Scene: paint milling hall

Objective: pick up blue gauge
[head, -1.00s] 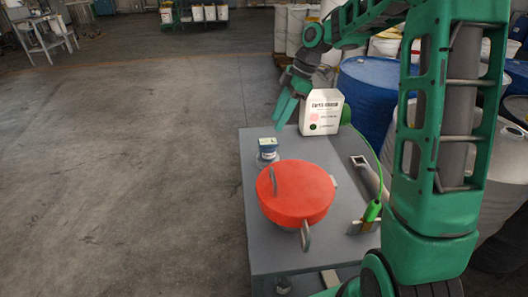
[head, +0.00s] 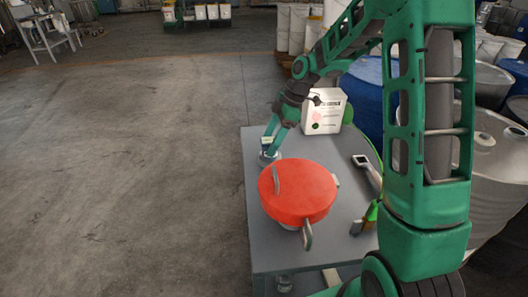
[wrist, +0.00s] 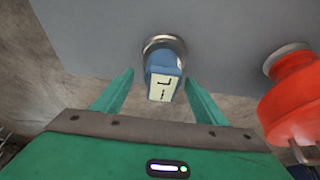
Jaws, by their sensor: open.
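The blue gauge (wrist: 163,75) has a pale display and sits on a round metal base at the grey table's edge. In the wrist view it lies between and beyond the tips of my open gripper (wrist: 160,82), with a gap on each side. In the head view my gripper (head: 271,141) reaches down at the gauge (head: 267,154) and partly covers it.
A red round lidded object with handles (head: 298,192) stands close to the gauge on the table (head: 262,247). Blue drums (head: 367,90) stand behind. The floor at left is clear.

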